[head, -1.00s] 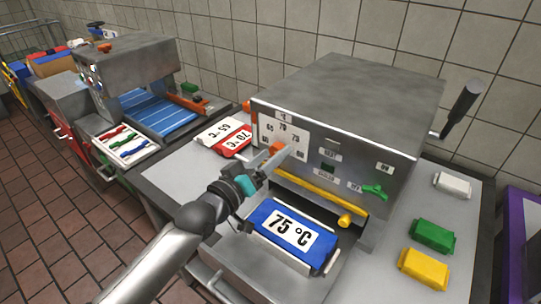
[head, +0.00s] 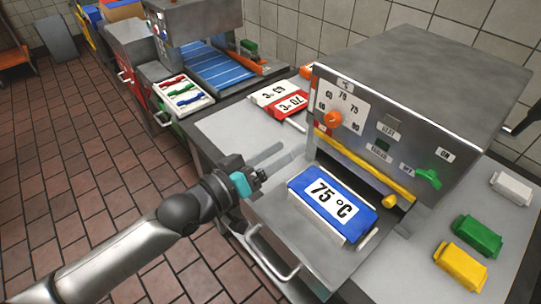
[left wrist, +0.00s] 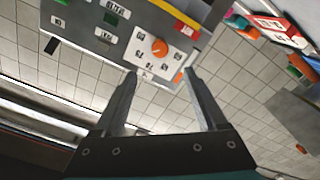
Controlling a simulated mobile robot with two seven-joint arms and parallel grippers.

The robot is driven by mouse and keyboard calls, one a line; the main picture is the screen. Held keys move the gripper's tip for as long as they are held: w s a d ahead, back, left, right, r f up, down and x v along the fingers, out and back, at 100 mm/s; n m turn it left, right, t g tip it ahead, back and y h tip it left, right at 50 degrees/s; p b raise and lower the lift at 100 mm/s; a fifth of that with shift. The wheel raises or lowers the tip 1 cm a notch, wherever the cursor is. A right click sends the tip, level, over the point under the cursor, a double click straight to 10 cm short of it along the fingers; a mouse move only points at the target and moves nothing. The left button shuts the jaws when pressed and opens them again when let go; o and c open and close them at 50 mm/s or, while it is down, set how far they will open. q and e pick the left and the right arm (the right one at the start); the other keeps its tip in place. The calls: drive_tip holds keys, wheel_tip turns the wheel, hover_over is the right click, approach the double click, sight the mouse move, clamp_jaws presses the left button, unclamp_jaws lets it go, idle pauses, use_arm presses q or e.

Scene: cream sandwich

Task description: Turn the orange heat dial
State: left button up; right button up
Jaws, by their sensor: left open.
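The orange heat dial (head: 333,119) sits on the white temperature plate (head: 356,112) at the left of the metal machine's front (head: 400,140). The plate bears numbers such as 60, 70, 75 and 80. The dial also shows in the left wrist view (left wrist: 160,47), ahead of the fingers and between their lines. My left gripper (head: 285,158) is open and empty, in front of the machine to the lower left of the dial and apart from it. It also shows in the left wrist view (left wrist: 158,80) with its two fingers spread. My right gripper is not in view.
A blue block marked 75 °C (head: 328,203) lies before the machine. A yellow bar (head: 365,167) runs along the machine's front below the dial. A green switch (head: 428,178) is at its right. Red and white cards (head: 282,97) lie left of the machine. Yellow (head: 462,262) and green (head: 477,235) blocks lie at right.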

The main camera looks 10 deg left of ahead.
use_arm(q)
drive_tip(key=shift+v, duration=1.35)
